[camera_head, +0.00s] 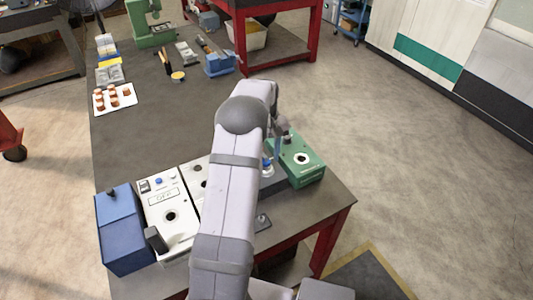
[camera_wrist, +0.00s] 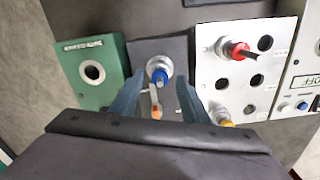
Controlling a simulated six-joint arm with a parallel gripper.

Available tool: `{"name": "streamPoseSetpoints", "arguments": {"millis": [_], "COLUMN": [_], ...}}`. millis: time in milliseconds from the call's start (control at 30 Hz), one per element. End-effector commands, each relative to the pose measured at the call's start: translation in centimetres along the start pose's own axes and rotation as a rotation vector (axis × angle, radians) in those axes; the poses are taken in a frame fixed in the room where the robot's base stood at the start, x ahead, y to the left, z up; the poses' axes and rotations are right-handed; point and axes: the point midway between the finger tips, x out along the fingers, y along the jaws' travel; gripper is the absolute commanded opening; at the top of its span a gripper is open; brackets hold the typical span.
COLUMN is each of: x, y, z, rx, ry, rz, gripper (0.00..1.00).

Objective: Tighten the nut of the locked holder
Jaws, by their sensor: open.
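My gripper (camera_wrist: 160,82) is open, its two blue-grey fingers pointing at a dark grey base (camera_wrist: 178,50) in the wrist view. Between the fingertips is a blue-topped round fitting (camera_wrist: 159,72) with a silver collar. A pale lever with an orange tip (camera_wrist: 156,112) runs below it, between the fingers. The fingers appear to hold nothing; contact with the fitting cannot be told. A red-topped fitting with a dark handle (camera_wrist: 238,51) stands on the white base (camera_wrist: 268,70), and a yellow-topped one (camera_wrist: 226,122) is partly hidden. Which holder is locked is unclear. In the head view my arm hides much of the bases.
A green base (camera_head: 302,160) with a round hole stands right of the dark base. A white panel (camera_head: 168,208) and a blue box (camera_head: 120,225) stand at the left front. A white tray (camera_head: 128,97) of brown pieces lies farther back. The bench middle (camera_head: 150,140) is clear.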

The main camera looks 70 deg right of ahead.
Motion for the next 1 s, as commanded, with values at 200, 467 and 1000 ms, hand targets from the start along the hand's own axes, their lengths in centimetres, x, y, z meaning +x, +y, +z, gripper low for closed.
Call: {"name": "streamPoseSetpoints", "arguments": {"millis": [200, 467, 1000], "x": [0.73, 0.75, 0.77], "y": [-0.02, -0.01, -0.02], "z": [0.03, 0.03, -0.01], "rx": [0.000, 0.000, 0.059], "ry": [0.000, 0.000, 0.001], "rz": [0.000, 0.000, 0.000], "gripper": [0.42, 0.25, 0.00]}}
